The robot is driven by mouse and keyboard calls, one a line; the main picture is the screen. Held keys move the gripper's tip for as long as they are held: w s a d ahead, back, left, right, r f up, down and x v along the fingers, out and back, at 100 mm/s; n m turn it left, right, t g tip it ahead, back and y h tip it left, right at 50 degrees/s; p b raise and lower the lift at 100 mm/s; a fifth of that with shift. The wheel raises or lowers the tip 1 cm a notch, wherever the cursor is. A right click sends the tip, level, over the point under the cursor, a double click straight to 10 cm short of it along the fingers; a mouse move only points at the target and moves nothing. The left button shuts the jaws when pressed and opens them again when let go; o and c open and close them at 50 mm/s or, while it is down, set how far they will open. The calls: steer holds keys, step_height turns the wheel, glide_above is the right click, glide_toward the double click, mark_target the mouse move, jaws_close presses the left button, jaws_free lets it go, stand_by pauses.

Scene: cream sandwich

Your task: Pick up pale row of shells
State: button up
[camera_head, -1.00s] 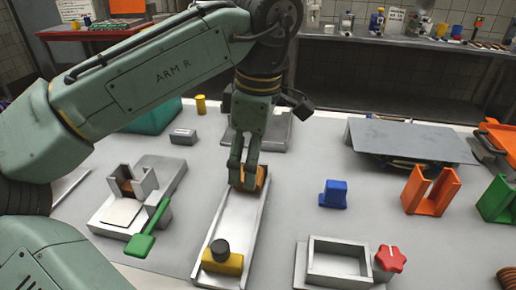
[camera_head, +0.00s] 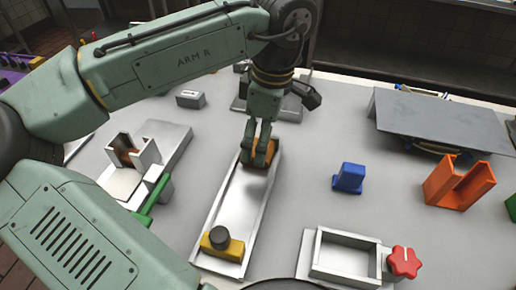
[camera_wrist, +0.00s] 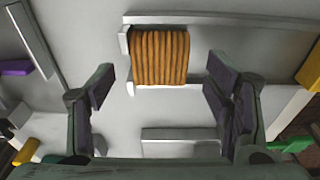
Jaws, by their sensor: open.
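An orange-brown ridged row of shells (camera_wrist: 160,55) lies at the far end of a long pale metal tray (camera_head: 222,215). It looks more tan than pale. In the head view the row (camera_head: 271,149) is partly hidden behind my gripper (camera_head: 256,161). In the wrist view my gripper (camera_wrist: 162,88) is open, with dark pads on both sides and nothing between them. The row sits just ahead of the fingertips, between their lines, and does not look gripped.
A yellow block with a black knob (camera_head: 222,241) sits at the tray's near end. A grey fixture (camera_head: 135,158) with a green handle stands left. A blue block (camera_head: 349,177), an orange holder (camera_head: 458,182) and a metal frame with a red knob (camera_head: 404,262) stand right.

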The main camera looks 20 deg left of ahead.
steer(key=f, duration=0.3)
steer(key=shift+a+f, duration=0.15)
steer(key=shift+a, duration=0.1)
steer(key=c, duration=1.2)
